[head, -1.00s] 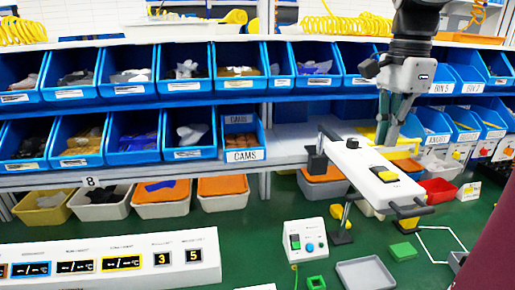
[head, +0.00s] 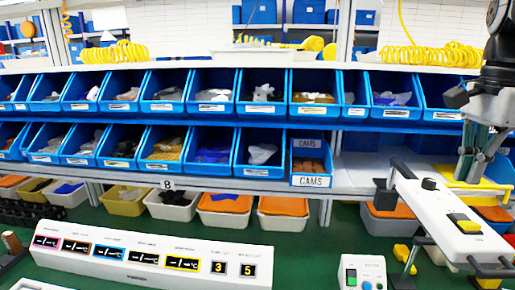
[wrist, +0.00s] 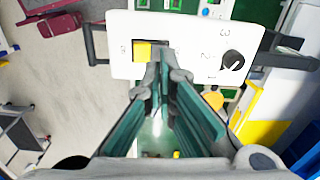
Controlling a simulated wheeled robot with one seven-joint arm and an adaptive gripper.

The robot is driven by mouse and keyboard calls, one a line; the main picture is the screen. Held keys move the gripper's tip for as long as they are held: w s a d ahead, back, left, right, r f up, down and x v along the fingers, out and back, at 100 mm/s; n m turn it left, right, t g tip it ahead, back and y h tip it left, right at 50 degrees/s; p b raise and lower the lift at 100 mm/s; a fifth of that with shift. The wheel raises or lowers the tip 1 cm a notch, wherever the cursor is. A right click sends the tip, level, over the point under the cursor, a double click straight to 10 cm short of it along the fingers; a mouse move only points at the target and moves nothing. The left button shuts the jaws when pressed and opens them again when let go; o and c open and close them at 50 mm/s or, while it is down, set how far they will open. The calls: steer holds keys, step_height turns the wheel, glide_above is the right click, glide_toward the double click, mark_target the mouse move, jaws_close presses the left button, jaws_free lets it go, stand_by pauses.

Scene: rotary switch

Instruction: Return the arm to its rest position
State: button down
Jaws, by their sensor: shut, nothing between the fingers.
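A white switch panel (head: 445,215) stands at the right in the head view, with a black rotary knob (head: 429,184), a yellow rocker switch (head: 465,223) and dark handles at its ends. In the wrist view the panel (wrist: 190,40) lies beyond the fingers. Its knob (wrist: 232,60) has the numbers 1, 2 and 3 beside it, and the yellow switch (wrist: 145,50) is left of the fingertips. My gripper (head: 468,178) is shut and empty, behind the panel in the head view. In the wrist view the teal fingers (wrist: 168,70) overlap the panel's edge; contact cannot be told.
Two rows of blue bins (head: 212,90) fill the shelves behind. A white display console (head: 140,262) lies at the front left. A small white box with buttons (head: 362,272) stands at the bottom, left of the panel. The wrist view shows open grey floor (wrist: 60,90) at left.

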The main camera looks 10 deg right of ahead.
steer(key=s+a+f+n+t, duration=0.1)
steer(key=s+a+f+n, duration=0.1)
steer(key=a+n, duration=0.4)
steer(key=s+a+f+n+t, duration=0.2)
steer(key=a+f+n, duration=0.1)
steer(key=a+n, duration=0.4)
steer(key=s+a+f+n+t, duration=0.2)
steer(key=a+f+n, duration=0.1)
steer(key=a+n, duration=0.4)
steer(key=shift+s+a, duration=0.25)
steer(key=shift+a, duration=0.95)
